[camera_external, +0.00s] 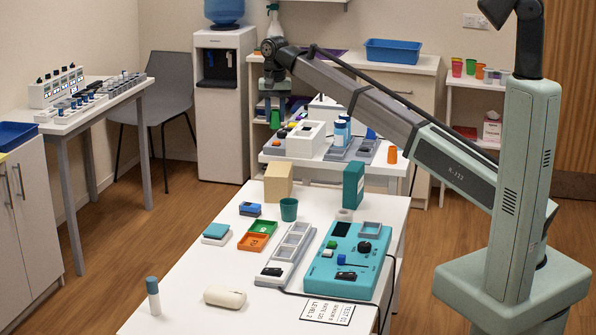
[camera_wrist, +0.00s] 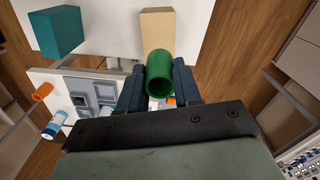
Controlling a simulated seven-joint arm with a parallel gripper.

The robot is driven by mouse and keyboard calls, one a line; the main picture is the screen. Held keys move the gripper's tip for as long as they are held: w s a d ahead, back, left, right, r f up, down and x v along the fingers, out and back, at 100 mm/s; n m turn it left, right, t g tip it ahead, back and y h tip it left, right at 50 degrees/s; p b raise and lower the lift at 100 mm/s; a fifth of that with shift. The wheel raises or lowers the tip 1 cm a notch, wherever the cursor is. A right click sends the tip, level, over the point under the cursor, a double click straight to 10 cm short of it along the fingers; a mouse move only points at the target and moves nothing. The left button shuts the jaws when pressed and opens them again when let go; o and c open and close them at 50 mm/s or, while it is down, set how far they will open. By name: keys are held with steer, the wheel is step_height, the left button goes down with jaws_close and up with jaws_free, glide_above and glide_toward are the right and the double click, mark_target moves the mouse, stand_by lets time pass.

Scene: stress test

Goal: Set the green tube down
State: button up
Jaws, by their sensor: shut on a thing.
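My gripper (camera_external: 275,104) is over the back left part of the far white table (camera_external: 376,170) in the external view. In the wrist view my gripper (camera_wrist: 160,82) has one dark finger on each side of the green tube (camera_wrist: 159,62) and is shut on it. The tube's round opening faces the wrist camera. In the external view the green tube (camera_external: 275,120) shows only as a small piece under the fingers. I cannot tell whether its lower end touches anything.
The far table holds a white box (camera_external: 305,138), a blue-and-white bottle (camera_external: 341,132), a grey tray (camera_external: 352,149) and an orange cup (camera_external: 392,155). The near table carries a tan box (camera_external: 278,182), a teal box (camera_external: 353,184) and a teal device (camera_external: 340,265).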

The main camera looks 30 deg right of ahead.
steer(key=s+a+n, duration=0.5)
steer(key=s+a, duration=1)
steer(key=a, duration=0.4)
steer(key=s+a+n, duration=0.5)
steer(key=s+a, duration=0.9)
steer(key=a, duration=0.5)
steer(key=shift+d+f, duration=0.15)
steer(key=shift+f, duration=5.7)
steer(key=shift+d+f, duration=0.1)
steer(key=shift+f, duration=5.7)
steer(key=shift+f, duration=0.1)
steer(key=o, duration=1)
step_height(320, 180, up, 12)
steer(key=shift+r, duration=0.15)
